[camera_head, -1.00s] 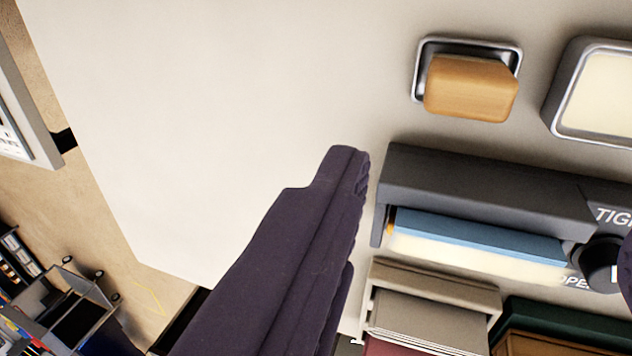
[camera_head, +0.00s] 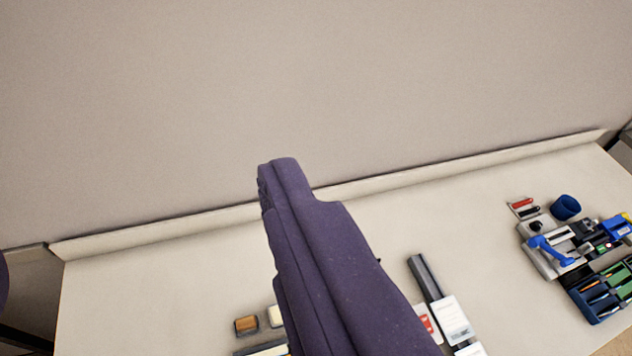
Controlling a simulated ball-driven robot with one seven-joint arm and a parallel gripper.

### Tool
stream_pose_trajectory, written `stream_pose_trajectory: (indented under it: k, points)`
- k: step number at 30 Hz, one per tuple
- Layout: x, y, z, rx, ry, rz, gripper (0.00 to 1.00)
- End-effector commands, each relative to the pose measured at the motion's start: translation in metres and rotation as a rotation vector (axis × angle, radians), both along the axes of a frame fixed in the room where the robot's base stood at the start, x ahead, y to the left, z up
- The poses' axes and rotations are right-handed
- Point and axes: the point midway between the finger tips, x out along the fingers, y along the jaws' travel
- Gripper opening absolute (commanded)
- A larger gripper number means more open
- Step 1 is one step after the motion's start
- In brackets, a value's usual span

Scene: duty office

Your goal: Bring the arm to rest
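My gripper (camera_head: 140,222) is high above a pale desk. One long dark purple finger rises from the bottom edge to the middle of the view. A small dark purple part, apparently the other finger, shows at the far left edge. A wide gap lies between them, and nothing is seen held there. Most of the second finger is out of frame. The rest of my arm is not in view.
The pale desk (camera_head: 180,270) has a raised back edge against a beige wall (camera_head: 300,80). An orange block (camera_head: 246,324) sits at the front. A dark bar (camera_head: 425,277), a blue cup (camera_head: 565,207) and a blue organiser (camera_head: 600,300) are to the right.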

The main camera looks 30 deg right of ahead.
Motion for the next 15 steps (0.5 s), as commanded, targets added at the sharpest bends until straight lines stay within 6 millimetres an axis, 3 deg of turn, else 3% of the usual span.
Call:
stream_pose_trajectory:
  k: [1,5,15]
  points:
    - [-0.013,0.000,0.013,0.001,-0.036,0.001,0.78]
    - [-0.027,0.000,0.026,0.002,-0.078,0.001,0.78]
    - [-0.028,0.000,0.019,0.002,-0.079,0.001,0.78]
